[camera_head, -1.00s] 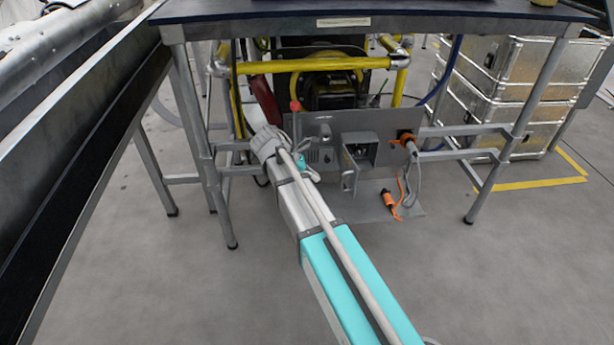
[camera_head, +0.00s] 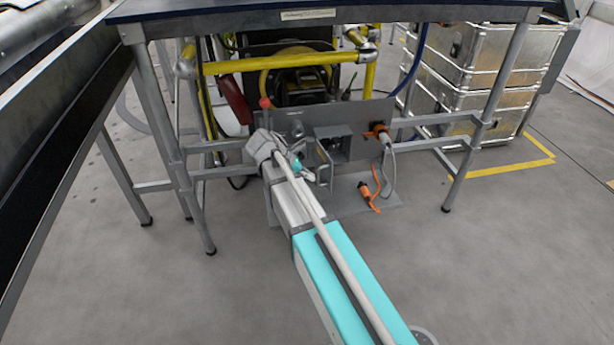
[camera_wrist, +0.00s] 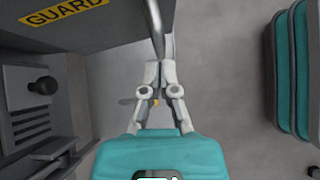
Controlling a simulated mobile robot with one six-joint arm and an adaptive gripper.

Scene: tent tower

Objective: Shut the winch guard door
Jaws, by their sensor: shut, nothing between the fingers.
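The winch guard door (camera_head: 324,168) is a small grey panel standing open, out from a grey box (camera_head: 333,140) on the panel under the table. In the wrist view a grey panel (camera_wrist: 110,28) with a yellow GUARD label fills the upper left. A thin metal bar (camera_wrist: 156,25) runs down its right edge to my fingers. My gripper (camera_wrist: 159,66) is shut and empty, its tips at or very near the bar; I cannot tell whether they touch. In the head view my gripper's teal part shows just left of the door, its fingertips unclear.
A dark knob (camera_wrist: 45,86) and slotted grille stand at left in the wrist view. A red-tipped lever (camera_head: 265,103) is left of the box. A plugged orange connector (camera_head: 378,128) and a loose orange one (camera_head: 365,190) are to its right. Table legs (camera_head: 487,115) flank the space.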

